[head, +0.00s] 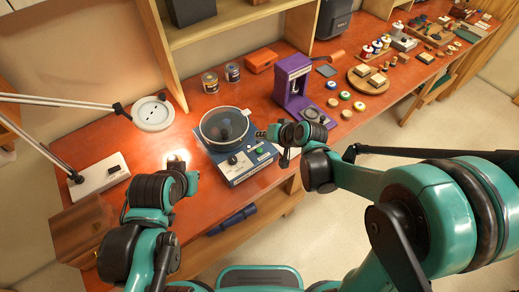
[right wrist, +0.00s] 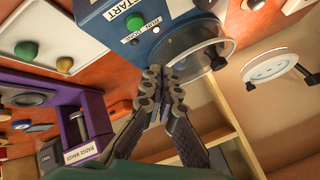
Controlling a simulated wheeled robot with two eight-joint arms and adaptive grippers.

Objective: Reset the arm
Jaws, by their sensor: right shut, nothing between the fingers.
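My right gripper (head: 268,135) is shut and empty. In the head view it is just right of a blue and white machine (head: 235,170) with a round clear lid (head: 224,124). In the right wrist view its closed fingertips (right wrist: 155,75) are close to the machine's blue side, below the green button (right wrist: 133,22) and the START label. I cannot tell whether they touch it. My left arm (head: 150,215) is folded over the table's front edge at lower left. Its fingers cannot be made out beside a bright glow.
A purple press (head: 291,82) stands right of the machine. A white lamp head (head: 153,113) hangs at left, above a white base (head: 100,174). Cans (head: 210,82) and an orange box (head: 262,60) stand behind. A brown wooden box (head: 82,228) is at front left.

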